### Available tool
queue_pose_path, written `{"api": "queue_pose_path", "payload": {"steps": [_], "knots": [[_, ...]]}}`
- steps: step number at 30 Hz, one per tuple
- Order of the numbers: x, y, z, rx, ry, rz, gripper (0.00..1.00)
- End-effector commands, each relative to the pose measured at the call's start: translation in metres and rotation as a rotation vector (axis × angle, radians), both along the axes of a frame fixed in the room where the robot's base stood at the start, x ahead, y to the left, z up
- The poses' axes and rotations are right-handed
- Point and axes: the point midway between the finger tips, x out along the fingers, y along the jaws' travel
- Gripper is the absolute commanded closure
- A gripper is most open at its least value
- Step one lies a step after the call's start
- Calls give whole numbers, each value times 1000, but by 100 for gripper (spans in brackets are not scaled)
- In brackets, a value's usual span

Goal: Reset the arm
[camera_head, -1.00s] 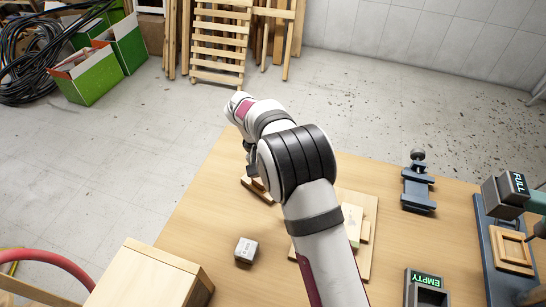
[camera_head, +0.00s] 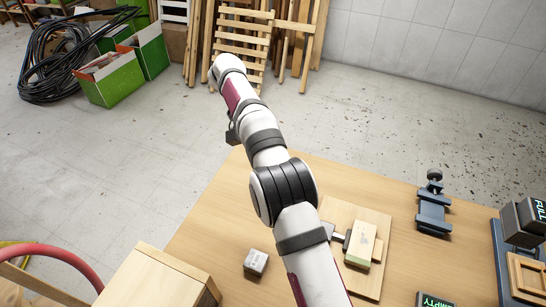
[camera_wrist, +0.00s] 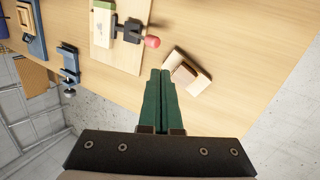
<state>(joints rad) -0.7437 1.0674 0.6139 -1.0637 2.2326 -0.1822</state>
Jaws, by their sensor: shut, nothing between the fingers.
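My gripper (camera_wrist: 158,80) shows in the wrist view with its two green fingers pressed together and nothing between them. It hangs above the table's edge, with the wooden table (camera_wrist: 215,35) beyond the fingertips. In the head view my white arm reaches up and away past the table's far left edge. The fingers are hidden there behind the arm.
A wooden block (camera_wrist: 187,75) lies near the fingertips in the wrist view. A board (camera_head: 375,285) with a clamped block (camera_head: 360,243), a grey box (camera_head: 256,262) and a blue vise (camera_head: 433,208) stand on the table (camera_head: 205,235). Green boxes (camera_head: 112,82) and pallets (camera_head: 243,45) stand beyond.

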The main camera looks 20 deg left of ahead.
Motion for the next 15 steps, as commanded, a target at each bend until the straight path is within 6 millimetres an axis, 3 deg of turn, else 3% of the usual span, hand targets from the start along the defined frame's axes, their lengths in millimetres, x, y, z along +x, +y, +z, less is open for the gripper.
{"api": "queue_pose_path", "payload": {"steps": [5,7,8,11,12,14,15], "knots": [[1,-3,3,4,0,-4,100],[3,-21,20,22,8,-22,100],[3,-35,32,36,13,-37,100],[-14,-104,77,119,31,-113,100],[-31,-134,92,162,34,-154,100],[-64,-174,106,228,31,-219,100],[-91,-197,110,272,22,-267,100]]}}
